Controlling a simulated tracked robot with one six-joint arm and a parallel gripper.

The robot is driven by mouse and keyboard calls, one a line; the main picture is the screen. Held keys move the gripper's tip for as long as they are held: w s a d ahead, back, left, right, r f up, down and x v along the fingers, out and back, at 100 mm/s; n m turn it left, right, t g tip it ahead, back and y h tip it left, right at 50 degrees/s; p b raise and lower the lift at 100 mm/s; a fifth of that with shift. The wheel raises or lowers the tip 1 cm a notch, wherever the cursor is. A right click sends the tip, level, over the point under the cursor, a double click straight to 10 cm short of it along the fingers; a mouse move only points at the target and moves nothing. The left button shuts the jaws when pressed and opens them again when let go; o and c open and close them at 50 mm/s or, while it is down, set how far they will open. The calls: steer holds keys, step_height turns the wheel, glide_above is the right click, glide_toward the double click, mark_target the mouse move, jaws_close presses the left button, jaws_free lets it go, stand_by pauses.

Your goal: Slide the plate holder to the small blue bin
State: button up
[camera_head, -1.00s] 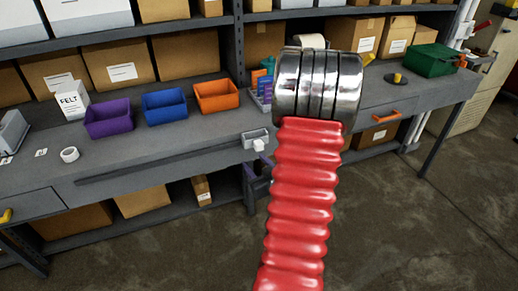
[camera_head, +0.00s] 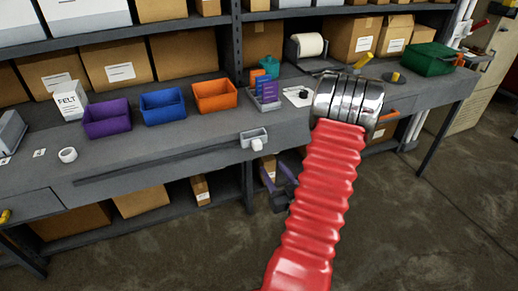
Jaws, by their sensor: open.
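The plate holder (camera_head: 266,104) looks like a small pale rack with upright purple-blue plates, standing on the grey bench right of the orange bin. The small blue bin (camera_head: 163,105) stands on the bench to its left, between the purple bin (camera_head: 107,117) and the orange bin (camera_head: 214,95). My gripper (camera_head: 276,169) shows purple fingers spread apart, open and with nothing seen between them. It appears in front of and below the bench edge, below the plate holder in the picture and apart from it. My red arm hides part of the area beside it.
A grey box-like fitting (camera_head: 254,137) sits at the bench's front edge. Teal and orange pieces (camera_head: 269,66) stand behind the plate holder. A paper roll (camera_head: 306,46) and green bin (camera_head: 429,59) are farther right. The orange bin stands between plate holder and blue bin.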

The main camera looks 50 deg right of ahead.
mark_target(259, 147)
steer(key=x, duration=1.3)
steer(key=shift+w, duration=0.1)
jaws_close()
stand_by(0.4)
